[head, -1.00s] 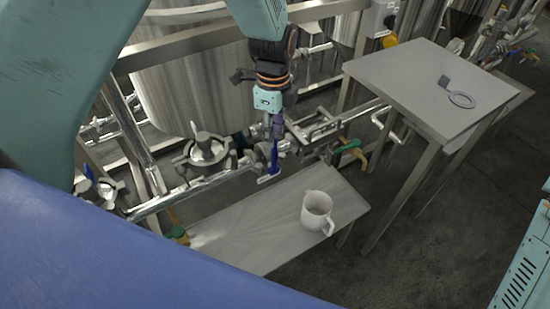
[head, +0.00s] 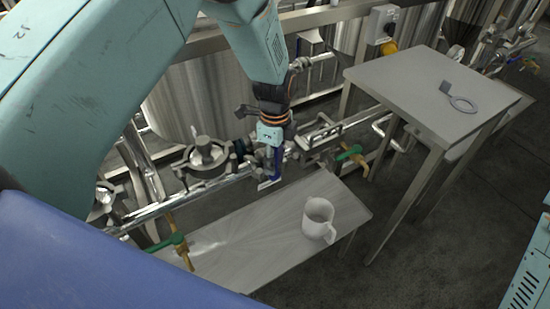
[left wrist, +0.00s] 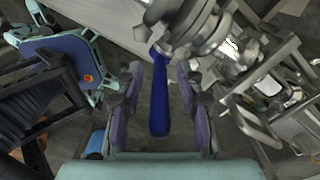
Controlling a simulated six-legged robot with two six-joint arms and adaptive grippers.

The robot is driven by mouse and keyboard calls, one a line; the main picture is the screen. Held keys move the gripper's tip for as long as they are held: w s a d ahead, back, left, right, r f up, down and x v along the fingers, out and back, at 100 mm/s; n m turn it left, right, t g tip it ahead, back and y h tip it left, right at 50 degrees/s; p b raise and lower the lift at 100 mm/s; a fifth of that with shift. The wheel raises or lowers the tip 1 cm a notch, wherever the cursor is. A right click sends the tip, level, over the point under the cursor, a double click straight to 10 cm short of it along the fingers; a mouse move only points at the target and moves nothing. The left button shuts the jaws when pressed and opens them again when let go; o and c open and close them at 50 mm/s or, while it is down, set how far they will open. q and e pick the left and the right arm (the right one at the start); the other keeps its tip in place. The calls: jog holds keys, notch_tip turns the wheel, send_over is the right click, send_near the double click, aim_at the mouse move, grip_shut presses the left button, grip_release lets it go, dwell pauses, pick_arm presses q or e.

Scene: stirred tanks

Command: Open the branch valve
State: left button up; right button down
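The branch valve has a blue lever handle (left wrist: 160,90) that hangs from a metal valve body (left wrist: 190,28) on the pipe. In the left wrist view my left gripper (left wrist: 160,112) is open. Its two fingers stand on either side of the blue handle, with a visible gap on each side. The fingers hide much of the handle in the head view. My right gripper is not in view.
A low bench (head: 240,238) holds a white mug (head: 318,219). A higher metal table (head: 410,85) on the right holds a grey ring-shaped item (head: 461,102). Green-handled valves (head: 167,242) and pipes lie close by. Steel tanks (head: 198,100) stand behind. Dark floor is free at the lower right.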

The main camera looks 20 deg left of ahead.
pick_arm(q)
jog(key=shift+c, duration=0.2)
grip_shut()
dwell(0.5)
